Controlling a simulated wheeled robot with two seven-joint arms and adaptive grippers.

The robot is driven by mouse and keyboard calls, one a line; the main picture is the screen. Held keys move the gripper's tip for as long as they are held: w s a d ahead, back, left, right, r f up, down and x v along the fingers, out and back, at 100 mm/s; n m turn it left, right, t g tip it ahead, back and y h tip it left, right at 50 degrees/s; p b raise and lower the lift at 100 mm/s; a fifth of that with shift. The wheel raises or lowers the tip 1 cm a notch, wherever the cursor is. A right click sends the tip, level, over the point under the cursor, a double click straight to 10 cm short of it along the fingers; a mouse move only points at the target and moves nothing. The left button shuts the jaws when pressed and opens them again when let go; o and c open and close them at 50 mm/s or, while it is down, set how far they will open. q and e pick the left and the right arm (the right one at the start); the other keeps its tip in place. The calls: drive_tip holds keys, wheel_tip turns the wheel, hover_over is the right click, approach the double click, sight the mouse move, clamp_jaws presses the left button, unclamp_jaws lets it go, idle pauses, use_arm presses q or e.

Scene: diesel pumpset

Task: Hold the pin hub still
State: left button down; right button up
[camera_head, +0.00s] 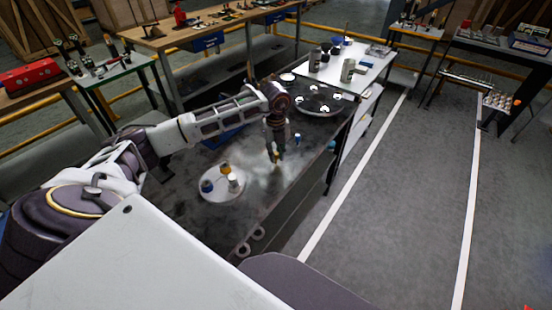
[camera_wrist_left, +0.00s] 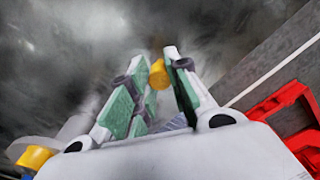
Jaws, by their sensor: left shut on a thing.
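My left gripper (camera_head: 275,156) points down over the middle of the dark bench. It is shut on a small yellow piece (camera_head: 276,158), which shows at its fingertips. In the left wrist view the yellow piece (camera_wrist_left: 158,75) sits between the green-padded fingers of my left gripper (camera_wrist_left: 166,68), partly hidden by them. It is the only held thing I see; I cannot tell whether it is part of the pin hub. A pale round plate (camera_head: 214,197) bearing blue, yellow and white pieces lies nearer me on the bench. My right gripper is not in view.
A small blue-and-white piece (camera_head: 297,138) stands right of the left gripper. A dark round tray (camera_head: 320,107) with white parts lies behind it. A white table (camera_head: 375,73) with containers stands beyond the bench. Open grey floor (camera_head: 420,180) lies to the right.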

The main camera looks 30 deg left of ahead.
use_arm(q)
drive_tip(key=shift+r+p, duration=0.3)
drive_tip(key=shift+r, duration=0.25)
drive_tip(key=shift+r+p, duration=0.35)
drive_tip(key=shift+r, duration=0.35)
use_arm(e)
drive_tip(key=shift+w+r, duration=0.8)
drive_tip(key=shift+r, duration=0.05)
